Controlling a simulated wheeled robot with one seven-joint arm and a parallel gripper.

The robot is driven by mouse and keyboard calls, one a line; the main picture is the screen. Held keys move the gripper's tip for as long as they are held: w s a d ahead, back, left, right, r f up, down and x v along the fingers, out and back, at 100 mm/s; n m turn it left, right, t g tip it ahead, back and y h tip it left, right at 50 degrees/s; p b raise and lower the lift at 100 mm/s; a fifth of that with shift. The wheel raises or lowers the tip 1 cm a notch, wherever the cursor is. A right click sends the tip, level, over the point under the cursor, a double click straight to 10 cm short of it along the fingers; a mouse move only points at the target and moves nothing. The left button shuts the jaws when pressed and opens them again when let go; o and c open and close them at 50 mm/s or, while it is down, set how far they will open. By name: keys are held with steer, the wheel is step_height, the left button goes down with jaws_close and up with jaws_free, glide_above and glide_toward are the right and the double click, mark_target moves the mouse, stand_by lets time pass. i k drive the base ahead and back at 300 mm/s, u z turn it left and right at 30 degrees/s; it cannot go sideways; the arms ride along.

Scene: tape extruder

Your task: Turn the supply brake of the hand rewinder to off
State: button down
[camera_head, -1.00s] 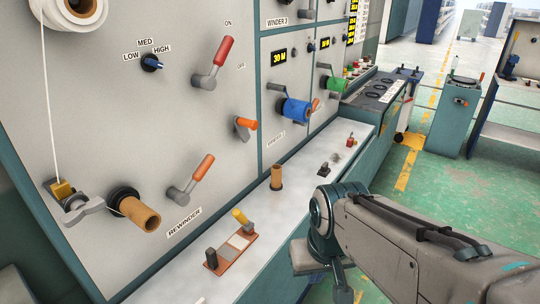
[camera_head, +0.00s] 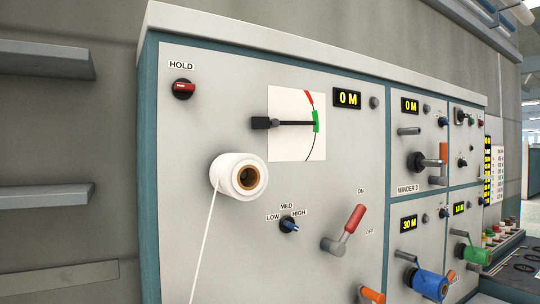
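The rewinder panel (camera_head: 250,250) faces me, light grey with teal edges. A red-handled lever (camera_head: 355,219) stands on it at right of centre, with ON printed above its tip and OFF to its right. The handle leans up and slightly right, its tip close to ON. Left of it is a small blue knob (camera_head: 288,224) among the labels LOW, MED and HIGH. No label reading "brake" shows. A white tape roll (camera_head: 230,175) sits on a spindle at upper left, its strand running down. My gripper and arm are out of view.
A red HOLD knob (camera_head: 183,88) and a dial gauge (camera_head: 298,125) are on the upper panel. An orange handle (camera_head: 372,295) shows at the bottom edge. Other winder panels with a blue roll (camera_head: 430,285) and green roll (camera_head: 477,255) lie right. Grey wall shelves (camera_head: 45,62) are at left.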

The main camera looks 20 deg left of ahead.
mark_target(182, 89)
steer(key=u, duration=1.5)
steer(key=k, duration=0.4)
steer(key=u, duration=0.05)
steer(key=i, duration=0.4)
